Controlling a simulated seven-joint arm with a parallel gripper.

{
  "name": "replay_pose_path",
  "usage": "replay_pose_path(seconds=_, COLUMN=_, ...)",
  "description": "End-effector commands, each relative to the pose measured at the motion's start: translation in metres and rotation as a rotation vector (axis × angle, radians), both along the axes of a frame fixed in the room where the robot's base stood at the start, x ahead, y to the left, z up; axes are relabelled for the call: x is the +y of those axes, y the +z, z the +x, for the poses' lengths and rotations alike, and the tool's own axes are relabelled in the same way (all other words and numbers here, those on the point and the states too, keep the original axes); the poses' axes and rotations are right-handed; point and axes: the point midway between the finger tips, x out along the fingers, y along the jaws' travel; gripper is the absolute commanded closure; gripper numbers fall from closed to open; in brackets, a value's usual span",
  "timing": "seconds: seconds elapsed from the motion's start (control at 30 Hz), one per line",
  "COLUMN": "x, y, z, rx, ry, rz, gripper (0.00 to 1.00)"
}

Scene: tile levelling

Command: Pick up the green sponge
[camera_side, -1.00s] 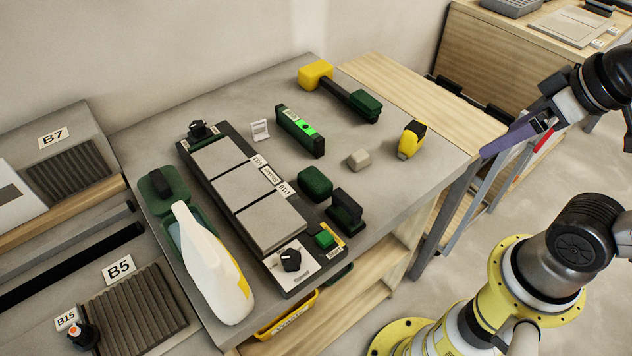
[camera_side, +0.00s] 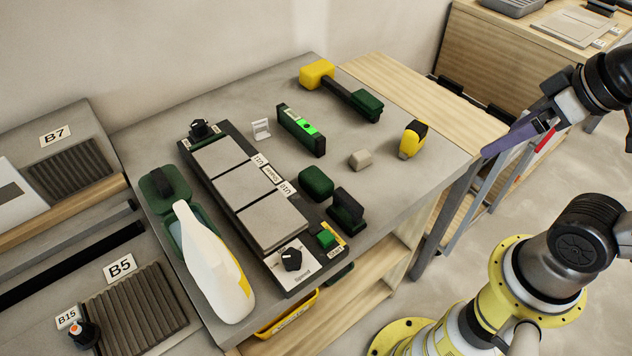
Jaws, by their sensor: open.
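A dark green rounded block (camera_side: 316,182), which looks like the green sponge, lies on the grey worktop right of the tile board. A black-handled block (camera_side: 346,208) stands just to its lower right, very close to it. My gripper (camera_side: 515,137) is at the right edge of the side view, beyond the worktop's right edge and well away from the sponge. It is open, with nothing seen in it. Its fingers show as a purple piece, partly seen from the side.
The tile board (camera_side: 190,160) with three grey tiles lies left of the sponge. A green level (camera_side: 301,130), a beige block (camera_side: 360,159), a yellow-black tool (camera_side: 412,139) and a mallet (camera_side: 345,92) lie behind. A white bottle (camera_side: 212,265) stands front left. Worktop between level and beige block is bare.

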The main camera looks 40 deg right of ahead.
Motion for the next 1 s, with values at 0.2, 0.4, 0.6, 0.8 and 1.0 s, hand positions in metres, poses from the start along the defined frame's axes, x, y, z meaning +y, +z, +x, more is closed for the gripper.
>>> replay_pose_path(seconds=0.2, x=0.000, y=0.003, z=-0.002, rx=0.010, ry=0.115, rz=-0.060, gripper=0.00)
replay_pose_path(seconds=0.4, x=0.004, y=0.042, z=0.026, rx=0.014, ry=0.392, rz=-0.196, gripper=0.00)
replay_pose_path(seconds=0.6, x=0.023, y=0.070, z=0.083, rx=0.080, ry=0.738, rz=-0.311, gripper=0.00)
replay_pose_path(seconds=0.8, x=0.065, y=0.069, z=0.153, rx=0.167, ry=1.104, rz=-0.388, gripper=0.00)
replay_pose_path(seconds=1.0, x=0.124, y=0.033, z=0.211, rx=0.259, ry=1.385, rz=-0.411, gripper=0.00)
